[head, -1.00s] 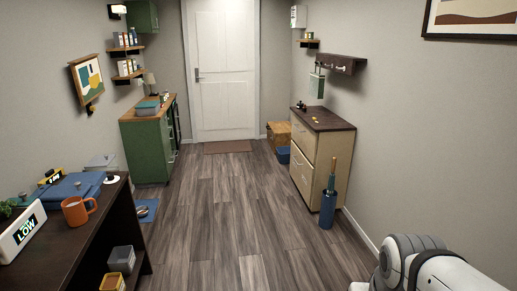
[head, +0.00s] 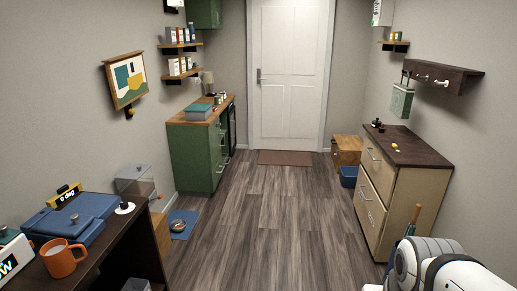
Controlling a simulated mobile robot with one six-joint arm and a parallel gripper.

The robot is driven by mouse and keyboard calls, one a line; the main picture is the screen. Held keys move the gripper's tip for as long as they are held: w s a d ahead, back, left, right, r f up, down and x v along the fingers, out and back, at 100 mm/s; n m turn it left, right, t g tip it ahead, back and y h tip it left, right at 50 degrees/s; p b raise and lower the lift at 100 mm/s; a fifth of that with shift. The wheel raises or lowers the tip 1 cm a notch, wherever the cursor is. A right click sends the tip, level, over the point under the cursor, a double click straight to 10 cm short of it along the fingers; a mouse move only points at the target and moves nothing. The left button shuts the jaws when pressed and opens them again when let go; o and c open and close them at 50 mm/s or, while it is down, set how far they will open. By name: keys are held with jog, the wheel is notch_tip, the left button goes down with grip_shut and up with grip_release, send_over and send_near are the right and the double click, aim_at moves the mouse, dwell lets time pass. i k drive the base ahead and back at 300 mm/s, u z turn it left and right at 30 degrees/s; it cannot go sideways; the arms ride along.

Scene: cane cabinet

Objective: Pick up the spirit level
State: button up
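A small yellow and black bar with a "0 deg" readout (head: 66,196), which looks like the spirit level, sits on a blue case (head: 78,217) in the head view. The case lies on a dark table (head: 112,247) at the left. A small black part shows on top of the bar. My gripper is not in view; only a white part of my arm shows at the lower right, well apart from the level.
An orange mug (head: 60,260) stands in front of the blue case, beside a white display box (head: 12,257). A white round piece (head: 124,208) lies at the case's right. A cream drawer cabinet (head: 385,190) stands right. The wooden floor (head: 270,220) between is clear.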

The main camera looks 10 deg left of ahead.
aim_at(66, 192)
jog(key=u, duration=0.4)
jog(key=i, duration=1.55)
jog(key=u, duration=1.6)
jog(key=i, duration=1.65)
jog(key=u, duration=0.8)
